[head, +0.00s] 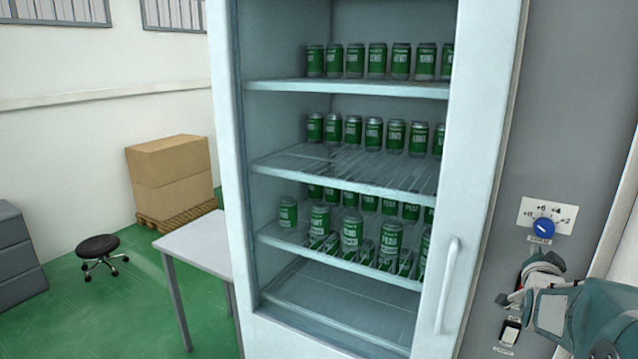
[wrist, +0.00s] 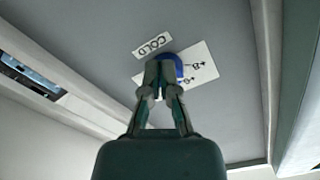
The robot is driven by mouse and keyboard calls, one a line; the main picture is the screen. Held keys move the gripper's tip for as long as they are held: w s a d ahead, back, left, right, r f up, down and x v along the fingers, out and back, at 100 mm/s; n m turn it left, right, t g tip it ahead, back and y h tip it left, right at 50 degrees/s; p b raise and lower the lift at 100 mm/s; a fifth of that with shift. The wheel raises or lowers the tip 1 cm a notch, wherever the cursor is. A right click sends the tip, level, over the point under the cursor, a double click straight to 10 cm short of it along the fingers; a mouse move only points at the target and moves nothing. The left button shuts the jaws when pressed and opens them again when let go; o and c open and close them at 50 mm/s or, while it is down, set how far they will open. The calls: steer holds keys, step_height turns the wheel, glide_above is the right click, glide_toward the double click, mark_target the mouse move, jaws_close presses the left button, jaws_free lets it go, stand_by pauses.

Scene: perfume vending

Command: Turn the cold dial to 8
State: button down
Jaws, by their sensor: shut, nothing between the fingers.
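The cold dial (head: 543,228) is a round blue knob on a white plate (head: 560,212) with number marks, on the grey panel right of the vending machine's glass front. A small label sits just below it. In the wrist view, the blue dial (wrist: 178,66) shows partly behind my fingertips, beside the "COLD" label (wrist: 152,45). My gripper (wrist: 160,68) is shut and empty, its tips in front of the dial; I cannot tell whether they touch it. In the head view, my gripper (head: 541,264) is just below the dial. Its setting is too small to read.
The vending machine (head: 230,150) holds several rows of green cans (head: 352,230), with a vertical door handle (head: 447,285) left of the panel. A dark slot (head: 511,331) is low on the panel. A white table (head: 200,243), a stool (head: 98,246) and boxes (head: 170,170) stand left.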

steer(key=v, duration=0.3)
steer(key=shift+s+a, duration=0.1)
steer(key=shift+a, duration=0.05)
steer(key=s+a+f+n+g+y, duration=0.1)
steer(key=s+a+n+g+y, duration=0.2)
steer(key=a, duration=0.7)
steer(key=s+a+f+n+g+y, duration=0.1)
steer(key=s+a+n+y, duration=0.3)
steer(key=a, duration=0.5)
steer(key=s+a+f+n+g+y, duration=0.1)
steer(key=s+a+f+n+g, duration=0.1)
steer(key=s+a, duration=0.3)
steer(key=s+a+f+n+g+y, duration=0.1)
steer(key=s+a+f+n+g, duration=0.2)
steer(key=s, duration=1)
steer(key=a, duration=0.3)
steer(key=shift+g, duration=0.4)
steer(key=shift+s+a+f, duration=0.1)
steer(key=shift+a, duration=0.05)
